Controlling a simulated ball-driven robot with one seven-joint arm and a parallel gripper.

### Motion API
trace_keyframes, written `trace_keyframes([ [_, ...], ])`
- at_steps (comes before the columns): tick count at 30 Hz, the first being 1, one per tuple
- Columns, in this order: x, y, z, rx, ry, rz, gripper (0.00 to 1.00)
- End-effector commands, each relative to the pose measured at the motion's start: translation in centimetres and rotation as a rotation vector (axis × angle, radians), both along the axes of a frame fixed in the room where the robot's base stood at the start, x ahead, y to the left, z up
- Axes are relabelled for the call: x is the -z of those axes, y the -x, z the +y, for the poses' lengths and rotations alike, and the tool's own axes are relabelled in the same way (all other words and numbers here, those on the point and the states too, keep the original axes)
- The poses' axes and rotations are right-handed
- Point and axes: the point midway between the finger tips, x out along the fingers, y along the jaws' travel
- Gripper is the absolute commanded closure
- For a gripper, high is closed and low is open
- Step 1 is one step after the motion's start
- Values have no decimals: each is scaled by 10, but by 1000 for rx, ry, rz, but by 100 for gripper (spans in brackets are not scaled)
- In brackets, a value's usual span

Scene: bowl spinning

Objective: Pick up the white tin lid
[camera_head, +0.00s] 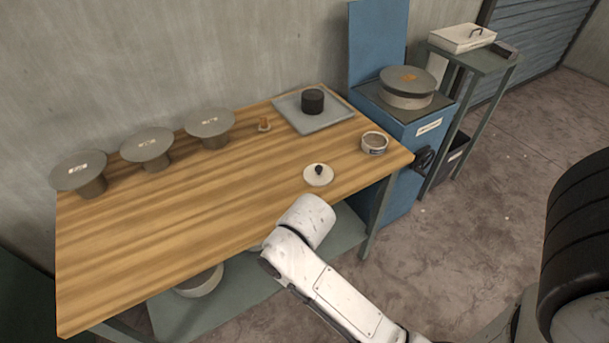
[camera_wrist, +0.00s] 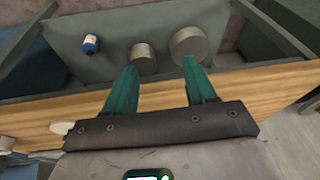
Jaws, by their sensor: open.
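The white tin lid (camera_head: 318,175) lies on the wooden table near its front right edge in the head view. It is a pale round disc with a dark knob on top. In the wrist view a small pale shape at the left, beside my gripper's mount, may be the lid, but I cannot tell. My gripper (camera_wrist: 159,66) shows two teal fingers, wide apart with nothing between them. They are over the table's front edge, with the lower shelf beyond. In the head view my white arm hides the gripper, in front of the table and nearer than the lid.
An open round tin (camera_head: 374,148) stands right of the lid. A grey tray (camera_head: 335,120) with a dark cylinder (camera_head: 312,100) is behind. Several grey discs on stands line the table's back left. A blue machine (camera_head: 420,140) stands at the right. The table's middle is clear.

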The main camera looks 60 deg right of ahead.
Motion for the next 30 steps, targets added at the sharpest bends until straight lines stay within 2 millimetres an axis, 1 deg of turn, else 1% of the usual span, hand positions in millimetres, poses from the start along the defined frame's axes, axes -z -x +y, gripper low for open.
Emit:
trace_keyframes([
  [1, -8, -10, -7, 52, -13, -6, 44],
  [5, -16, -31, -29, 216, -57, -12, 44],
  [8, -22, -49, -54, 387, -104, -9, 44],
  [11, -27, -67, -93, 623, -165, 8, 44],
  [12, -30, -73, -112, 734, -194, 21, 44],
  [14, -33, -78, -142, 912, -238, 40, 44],
  [15, -35, -80, -163, 1033, -267, 54, 44],
  [17, -42, -80, -195, 1212, -307, 75, 44],
  [18, -47, -78, -216, 1331, -334, 88, 44],
  [20, -55, -74, -246, 1499, -369, 107, 44],
  [21, -61, -70, -264, 1600, -390, 119, 44],
  [24, -74, -58, -301, 1815, -430, 145, 44],
  [27, -84, -48, -324, 1959, -455, 162, 44],
  [30, -87, -42, -334, 2032, -467, 173, 44],
])
